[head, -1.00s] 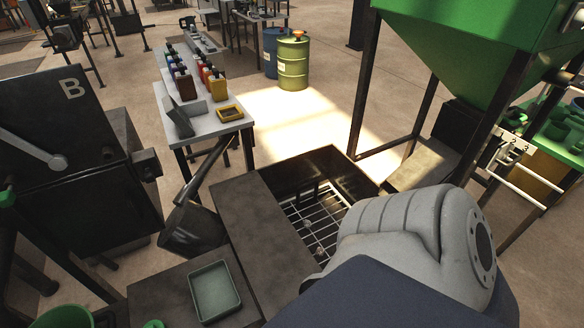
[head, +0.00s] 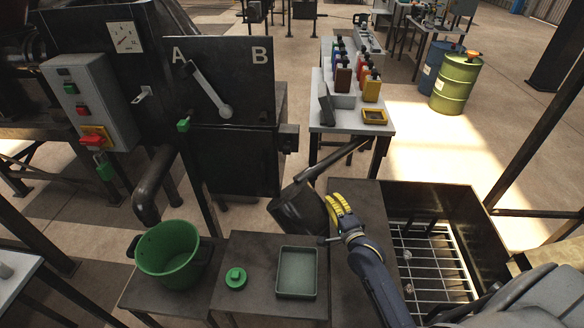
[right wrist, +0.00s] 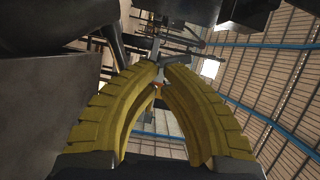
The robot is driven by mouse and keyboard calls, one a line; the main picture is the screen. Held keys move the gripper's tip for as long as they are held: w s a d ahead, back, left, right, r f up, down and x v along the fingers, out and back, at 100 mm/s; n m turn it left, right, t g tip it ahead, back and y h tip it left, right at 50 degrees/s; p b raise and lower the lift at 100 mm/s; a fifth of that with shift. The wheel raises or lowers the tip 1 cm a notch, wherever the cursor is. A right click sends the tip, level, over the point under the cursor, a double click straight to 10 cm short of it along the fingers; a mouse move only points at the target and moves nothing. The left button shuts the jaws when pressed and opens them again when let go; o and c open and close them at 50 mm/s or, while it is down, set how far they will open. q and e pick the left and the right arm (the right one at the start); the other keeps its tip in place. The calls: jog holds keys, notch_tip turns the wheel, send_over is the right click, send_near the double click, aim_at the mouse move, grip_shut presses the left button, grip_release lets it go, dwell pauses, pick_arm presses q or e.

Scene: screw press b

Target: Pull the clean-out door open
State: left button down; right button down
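The dark press housing (head: 235,160) stands left of centre in the head view, below a panel marked A and B (head: 225,75) with a grey lever (head: 210,90). A small block (head: 288,138) juts from the housing's right side. I cannot tell for sure which part is the clean-out door. My right gripper (head: 338,205) has yellow fingers and sits right of and below the housing, in front of a dark bucket-shaped part (head: 300,208). In the right wrist view its fingertips (right wrist: 160,68) lie close together, and their gap is unclear. My left gripper is out of view.
A green pot (head: 167,250), a green knobbed lid (head: 236,278) and a grey-green tray (head: 297,272) stand on low dark tables. A pit with a grate (head: 425,255) lies to the right. A control box (head: 92,105) is at the left. A bottle table (head: 350,125) stands behind.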

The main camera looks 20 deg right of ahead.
aim_at(269, 163)
jog(key=w+a+r+n+y, duration=0.1)
jog(key=w+a+r+y, duration=0.15)
jog(key=a, duration=0.45)
jog(key=w+a+r+y, duration=0.2)
jog(key=w+a+r, duration=0.2)
jog(key=a, duration=0.2)
jog(key=shift+h, duration=0.25)
jog(key=shift+w+a+r, duration=0.1)
jog(key=shift+w+a, duration=0.25)
jog(key=shift+w, duration=1.25)
jog(key=shift+w+a, duration=0.4)
jog(key=shift+w, duration=1.15)
jog(key=shift+w+a+r, duration=0.1)
jog(key=shift+w+a, duration=0.25)
jog(key=shift+w, duration=1.25)
